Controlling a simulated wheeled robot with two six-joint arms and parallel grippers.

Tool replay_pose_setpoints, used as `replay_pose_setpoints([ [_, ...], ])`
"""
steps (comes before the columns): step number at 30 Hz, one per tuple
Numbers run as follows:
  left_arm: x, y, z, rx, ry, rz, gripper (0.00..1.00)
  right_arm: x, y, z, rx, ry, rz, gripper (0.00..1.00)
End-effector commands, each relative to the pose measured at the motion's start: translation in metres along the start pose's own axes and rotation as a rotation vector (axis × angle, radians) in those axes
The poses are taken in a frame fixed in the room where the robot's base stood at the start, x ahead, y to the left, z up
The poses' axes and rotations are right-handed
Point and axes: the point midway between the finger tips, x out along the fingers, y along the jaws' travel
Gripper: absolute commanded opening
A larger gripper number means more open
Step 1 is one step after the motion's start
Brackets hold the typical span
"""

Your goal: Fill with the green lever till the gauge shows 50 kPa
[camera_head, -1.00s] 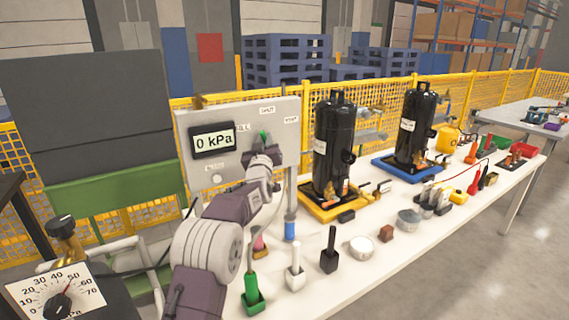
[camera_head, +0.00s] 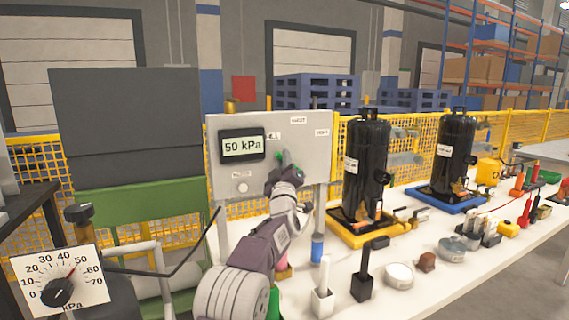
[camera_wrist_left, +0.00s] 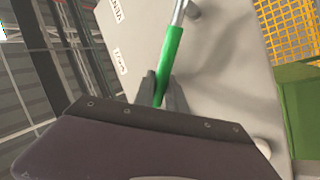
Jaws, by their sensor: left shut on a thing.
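The green lever (camera_head: 280,155) is on the grey panel (camera_head: 225,180), mostly hidden in the head view by my left gripper (camera_head: 285,168). In the left wrist view the green lever (camera_wrist_left: 171,58) runs down from a metal rod into my left gripper (camera_wrist_left: 160,95). The dark fingers are shut around its lower end. The digital gauge (camera_head: 242,146) on the panel reads 50 kPa. A round-scale dial (camera_head: 75,282) at the lower left has its needle near 50. My right gripper is not in view.
The white table (camera_head: 415,290) holds two black tanks (camera_head: 366,165) (camera_head: 456,150) on yellow and blue bases, and several small parts along its front. A green and grey board (camera_head: 130,205) stands left of the panel. Yellow fencing (camera_head: 425,150) runs behind.

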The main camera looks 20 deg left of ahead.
Motion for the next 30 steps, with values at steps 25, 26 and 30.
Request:
replay_pose_setpoints([
  [25,-0.007,-0.001,0.001,-0.001,0.0,-0.001,0.25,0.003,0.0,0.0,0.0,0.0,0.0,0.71],
  [26,-0.01,-0.001,0.001,0.0,0.0,-0.001,0.25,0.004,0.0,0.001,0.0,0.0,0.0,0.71],
  [30,-0.029,-0.001,0.001,-0.001,-0.001,0.0,0.25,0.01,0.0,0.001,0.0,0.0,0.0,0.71],
])
